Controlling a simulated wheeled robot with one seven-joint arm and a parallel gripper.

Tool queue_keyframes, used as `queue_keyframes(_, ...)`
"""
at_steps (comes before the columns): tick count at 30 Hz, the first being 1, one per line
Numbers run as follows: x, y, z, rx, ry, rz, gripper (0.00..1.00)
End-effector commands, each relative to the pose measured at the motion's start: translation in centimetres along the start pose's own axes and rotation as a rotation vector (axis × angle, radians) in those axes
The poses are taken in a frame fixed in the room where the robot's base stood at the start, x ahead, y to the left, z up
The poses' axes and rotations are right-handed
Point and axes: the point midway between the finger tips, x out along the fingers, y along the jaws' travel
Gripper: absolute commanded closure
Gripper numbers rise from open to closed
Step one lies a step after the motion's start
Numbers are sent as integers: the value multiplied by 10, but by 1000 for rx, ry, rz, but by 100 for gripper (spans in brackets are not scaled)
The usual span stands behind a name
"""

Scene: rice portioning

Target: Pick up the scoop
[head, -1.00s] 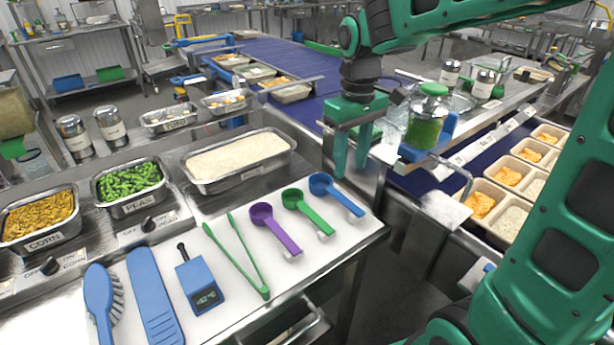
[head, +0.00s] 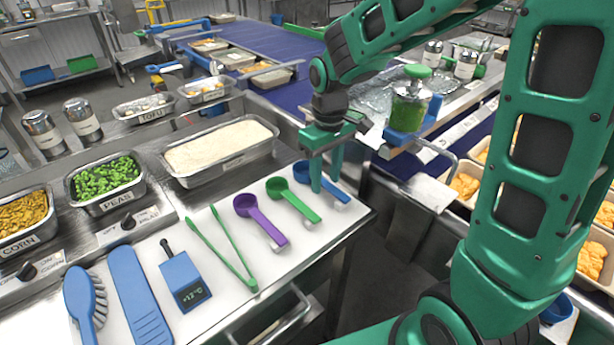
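Three scoops lie on the white board: a purple scoop (head: 246,206), a green scoop (head: 278,187) and a blue scoop (head: 302,172), with their handles pointing toward the lower right. My gripper (head: 326,186) points down at the blue scoop, with its two green fingers apart. One finger appears on the near side of the blue handle and the other on the far side. The fingers partly hide the blue scoop where the handle meets the bowl. I cannot tell whether the fingers touch the handle.
Green tongs (head: 222,246), a blue thermometer (head: 184,281), a blue spatula (head: 137,300) and a blue brush (head: 83,300) lie to the left. A rice pan (head: 220,153) stands behind the scoops. A jar with a green lid (head: 409,100) stands at right. The board's edge drops off at right.

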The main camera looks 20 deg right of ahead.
Motion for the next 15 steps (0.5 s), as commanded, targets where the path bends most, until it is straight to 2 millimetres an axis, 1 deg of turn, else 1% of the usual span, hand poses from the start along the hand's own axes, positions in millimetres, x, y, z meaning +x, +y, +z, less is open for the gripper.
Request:
queue_keyframes(3,7,0,0,0,-1,0,61)
queue_keyframes(9,8,0,0,0,0,0,61)
queue_keyframes(10,8,0,0,0,0,0,63)
queue_keyframes(11,7,0,0,0,0,0,70)
queue_keyframes(12,7,0,0,0,0,0,80)
queue_keyframes(14,7,0,0,1,0,0,94)
queue_keyframes(15,7,0,0,1,0,0,100)
